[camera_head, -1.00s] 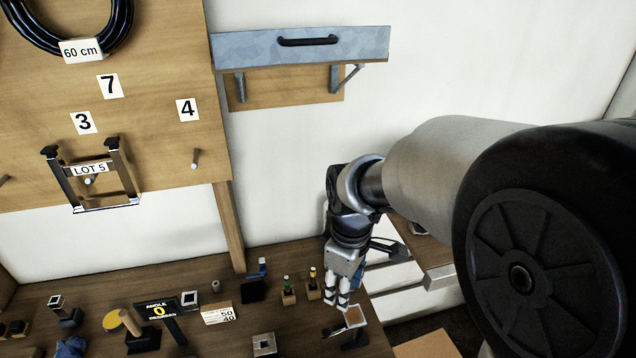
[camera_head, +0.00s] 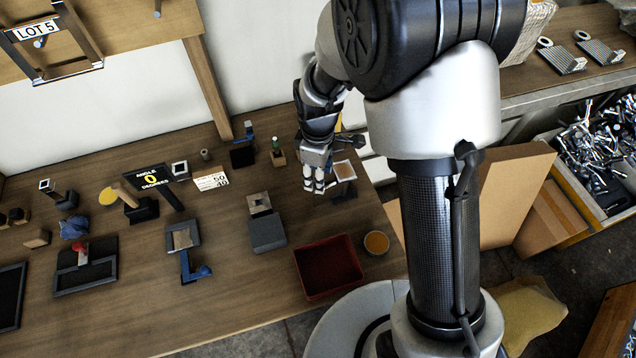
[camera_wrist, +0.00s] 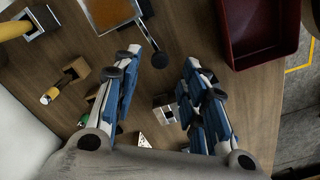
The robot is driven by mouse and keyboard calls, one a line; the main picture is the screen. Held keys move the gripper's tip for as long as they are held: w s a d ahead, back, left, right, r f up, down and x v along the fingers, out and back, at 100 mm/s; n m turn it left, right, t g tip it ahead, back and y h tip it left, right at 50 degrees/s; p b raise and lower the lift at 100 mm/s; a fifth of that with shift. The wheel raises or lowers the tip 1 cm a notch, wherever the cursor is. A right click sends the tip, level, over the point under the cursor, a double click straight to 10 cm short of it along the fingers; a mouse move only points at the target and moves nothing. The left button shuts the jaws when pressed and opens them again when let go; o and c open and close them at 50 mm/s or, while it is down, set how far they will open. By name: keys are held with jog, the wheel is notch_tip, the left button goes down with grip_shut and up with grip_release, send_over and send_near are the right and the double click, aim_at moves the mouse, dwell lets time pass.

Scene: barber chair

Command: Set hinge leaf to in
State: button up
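No part carries a readable hinge-leaf label. A tan, pale-framed panel (camera_head: 345,170) stands tilted on a dark support near the table's right edge. In the wrist view, it appears as a framed panel (camera_wrist: 108,10) at the top, partly cut off, with a thin rod running to a dark round knob (camera_wrist: 160,63). My gripper (camera_head: 319,187) points down just left of the panel. In the wrist view, my gripper (camera_wrist: 172,60) has its fingers apart with nothing held; the knob lies near the left fingertip, and contact cannot be told.
A dark red tray (camera_head: 300,282) and an orange-filled round dish (camera_head: 376,242) lie nearer the front. A grey block (camera_head: 267,234) with a metal plate stands left of the tray. A small bottle stand (camera_head: 279,158) is behind my gripper.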

aim_at(331, 190)
jog(key=shift+f+b, duration=0.35)
jog(key=shift+f, duration=1.55)
jog(key=shift+c, duration=0.4)
grip_shut()
